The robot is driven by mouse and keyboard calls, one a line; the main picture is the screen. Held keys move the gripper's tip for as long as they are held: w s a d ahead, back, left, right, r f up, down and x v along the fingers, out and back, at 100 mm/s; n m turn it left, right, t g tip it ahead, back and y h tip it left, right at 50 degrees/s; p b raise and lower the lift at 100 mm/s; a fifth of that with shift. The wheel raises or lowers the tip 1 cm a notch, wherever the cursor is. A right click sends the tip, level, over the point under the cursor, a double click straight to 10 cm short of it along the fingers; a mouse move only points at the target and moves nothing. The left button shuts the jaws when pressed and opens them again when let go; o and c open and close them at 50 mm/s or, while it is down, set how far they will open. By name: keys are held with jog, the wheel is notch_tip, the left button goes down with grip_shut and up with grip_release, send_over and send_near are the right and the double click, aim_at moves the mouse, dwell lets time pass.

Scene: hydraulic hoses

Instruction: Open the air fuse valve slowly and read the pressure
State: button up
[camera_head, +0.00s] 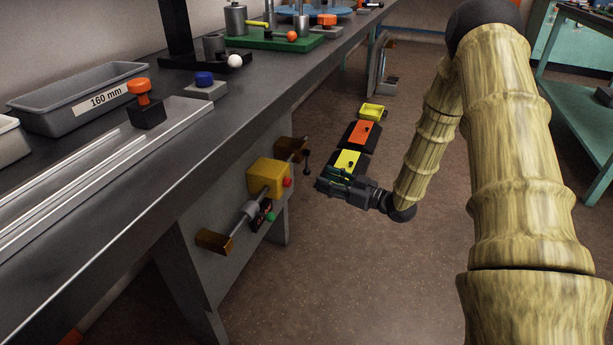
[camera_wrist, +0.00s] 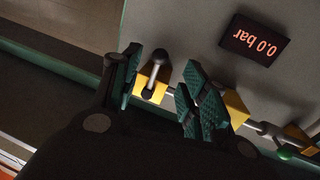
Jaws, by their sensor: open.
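In the wrist view, a brass-yellow valve block (camera_wrist: 147,92) with a grey lever (camera_wrist: 155,70) sits between the spread green finger pads of my gripper (camera_wrist: 167,85). The pads appear apart from the lever. A dark display (camera_wrist: 255,41) on the grey panel reads 0.0 bar in red, upside down in this view. In the head view, the brass valve (camera_head: 290,148) with its dark lever (camera_head: 307,161) is at the far end of the pipe under the bench. My gripper (camera_head: 338,180) is open, to the right of it.
A yellow box (camera_head: 267,176) with a red button, a silver cylinder (camera_head: 250,209) and a green knob (camera_head: 271,217) sit along the same pipe. The bench (camera_head: 180,160) overhangs them. Orange and yellow cases (camera_head: 361,134) are on the floor beyond my gripper.

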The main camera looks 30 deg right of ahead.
aim_at(307, 172)
jog(key=shift+b+x, duration=1.35)
jog(key=shift+x, duration=2.75)
grip_shut()
